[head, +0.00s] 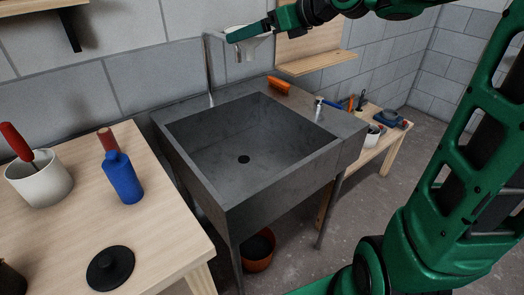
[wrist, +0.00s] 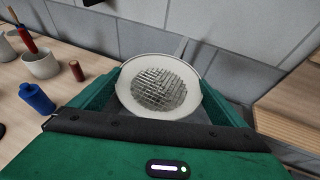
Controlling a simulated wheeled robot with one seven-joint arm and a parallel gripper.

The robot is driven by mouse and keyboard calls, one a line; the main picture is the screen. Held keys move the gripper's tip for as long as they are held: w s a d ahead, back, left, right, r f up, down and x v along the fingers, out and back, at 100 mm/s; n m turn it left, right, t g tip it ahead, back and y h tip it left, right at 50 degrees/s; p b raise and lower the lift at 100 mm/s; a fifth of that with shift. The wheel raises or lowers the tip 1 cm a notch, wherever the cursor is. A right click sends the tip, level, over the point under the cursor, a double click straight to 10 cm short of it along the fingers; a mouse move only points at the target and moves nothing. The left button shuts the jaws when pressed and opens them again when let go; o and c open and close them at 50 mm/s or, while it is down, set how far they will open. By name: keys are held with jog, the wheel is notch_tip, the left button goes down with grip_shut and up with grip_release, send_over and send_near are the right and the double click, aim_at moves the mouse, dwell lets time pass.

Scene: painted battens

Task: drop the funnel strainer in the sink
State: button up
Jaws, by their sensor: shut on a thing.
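The funnel strainer (wrist: 158,88) is a white round funnel with a wire mesh inside. In the wrist view it sits between the green fingers of my gripper (head: 250,35), mesh facing the camera. In the head view the funnel (head: 246,46) is small and partly hidden behind the gripper, held in the air above the back of the sink, near the wall. My gripper is shut on it. The grey sink (head: 285,207) stands in the middle of the head view. Its basin is empty, with a dark drain hole in the floor.
An orange brush (head: 279,85) lies on the sink's back right rim, near a tap-like blue-and-white item (head: 318,106). A wooden table at left holds a blue bottle (head: 122,178), a white pot (head: 40,180) and a black lid (head: 110,268). A wooden shelf (head: 318,63) juts from the wall.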

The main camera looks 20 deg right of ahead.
jog(key=o, duration=0.7)
jog(key=shift+s, duration=0.1)
jog(key=v, duration=1)
jog(key=shift+s+d, duration=0.15)
jog(key=shift+d, duration=0.1)
jog(key=s+d+f+n+g+h, duration=0.2)
jog(key=s+d+f+n+h, duration=0.25)
jog(key=f, duration=0.45)
jog(key=s+d+f+n+g+h, duration=0.1)
jog(key=s+d+f+n+g, duration=0.2)
jog(key=s+f+n, duration=0.5)
jog(key=s+d+f+n+g+h, duration=0.1)
jog(key=s+d+f+n+g, duration=0.1)
jog(key=s+f+n, duration=0.3)
jog(key=s+d+f+n+g+h, duration=0.1)
jog(key=s+f+n+g, duration=0.3)
jog(key=s, duration=0.9)
notch_tip(320, 180, down, 2)
jog(key=shift+d+n, duration=0.55)
jog(key=shift+d, duration=0.1)
